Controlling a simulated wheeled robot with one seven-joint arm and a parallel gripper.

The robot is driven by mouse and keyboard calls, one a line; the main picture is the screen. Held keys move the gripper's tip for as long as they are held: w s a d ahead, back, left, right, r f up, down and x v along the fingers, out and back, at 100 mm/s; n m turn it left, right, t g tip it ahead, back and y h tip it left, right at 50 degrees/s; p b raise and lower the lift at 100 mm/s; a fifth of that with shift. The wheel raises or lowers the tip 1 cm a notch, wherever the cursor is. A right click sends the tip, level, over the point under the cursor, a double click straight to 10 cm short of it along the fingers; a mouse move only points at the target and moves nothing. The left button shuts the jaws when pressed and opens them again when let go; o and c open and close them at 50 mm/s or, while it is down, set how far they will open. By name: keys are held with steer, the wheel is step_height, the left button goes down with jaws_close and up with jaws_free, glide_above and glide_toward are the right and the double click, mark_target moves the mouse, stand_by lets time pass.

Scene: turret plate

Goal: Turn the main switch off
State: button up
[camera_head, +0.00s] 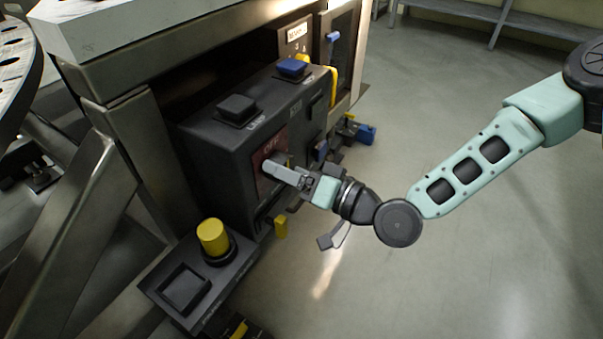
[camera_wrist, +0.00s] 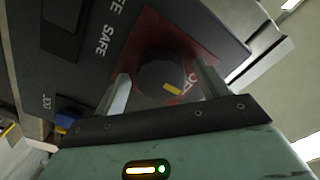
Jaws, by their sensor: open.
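The main switch is a round dark knob (camera_wrist: 160,68) with a yellow mark, set on a red plate (camera_wrist: 195,48). In the wrist view the yellow mark is on the knob's lower right part, near partly hidden lettering. In the head view the red plate (camera_head: 268,150) is on the front of a dark control box (camera_head: 215,150), and my gripper hides the knob. My gripper (camera_head: 274,172) is open at the plate. In the wrist view its fingers (camera_wrist: 164,84) stand on either side of the knob. I cannot tell whether they touch it.
A yellow button (camera_head: 213,238) stands on a low panel below the box. Black (camera_head: 237,108) and blue (camera_head: 292,67) buttons are on the box top. A metal frame beam (camera_head: 135,150) stands at left.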

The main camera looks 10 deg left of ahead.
steer(key=p+v, duration=0.3)
steer(key=v, duration=1.4)
steer(key=shift+d, duration=0.2)
